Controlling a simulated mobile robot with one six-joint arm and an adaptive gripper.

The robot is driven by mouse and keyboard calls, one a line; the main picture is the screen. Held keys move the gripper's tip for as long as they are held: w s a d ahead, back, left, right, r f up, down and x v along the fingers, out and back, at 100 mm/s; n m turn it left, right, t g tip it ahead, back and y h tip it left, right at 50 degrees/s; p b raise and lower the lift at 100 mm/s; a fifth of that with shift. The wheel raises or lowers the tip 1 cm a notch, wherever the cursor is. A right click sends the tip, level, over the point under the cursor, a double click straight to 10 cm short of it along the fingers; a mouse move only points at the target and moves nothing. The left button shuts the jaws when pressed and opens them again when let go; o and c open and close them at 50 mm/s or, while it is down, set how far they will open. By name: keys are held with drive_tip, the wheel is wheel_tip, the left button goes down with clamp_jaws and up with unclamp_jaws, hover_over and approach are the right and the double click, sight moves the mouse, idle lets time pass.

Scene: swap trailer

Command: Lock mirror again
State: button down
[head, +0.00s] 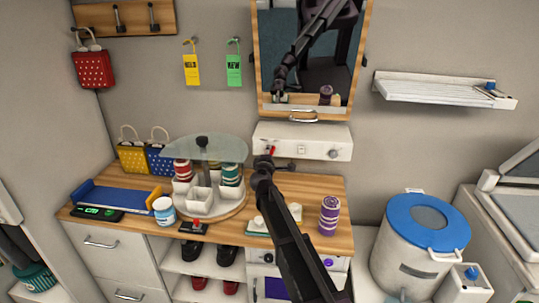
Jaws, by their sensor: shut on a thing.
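The mirror (257,60) hangs on the back wall in a wooden frame, with a metal handle (303,117) at its lower edge. Below it is a white panel (318,145) with a small red lever (271,150) at its left, a small switch (301,149) in the middle and a round knob (333,153) at its right. My gripper (267,160) is at the left end of the panel, shut on the red lever. The fingers are small and dark here, and the grip itself is partly hidden. My arm also shows reflected in the mirror.
A rotating stand (208,213) with jars and a glass top (205,149) stands left of my arm. A purple striped can (329,215) stands to its right on the wooden counter (285,183). A wall shelf (440,88) juts out at right, above a blue-lidded drum (425,220).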

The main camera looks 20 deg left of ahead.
drive_tip(key=shift+c, duration=1.3)
unclamp_jaws()
drive_tip(key=shift+w, duration=0.1)
drive_tip(key=shift+n, duration=0.3)
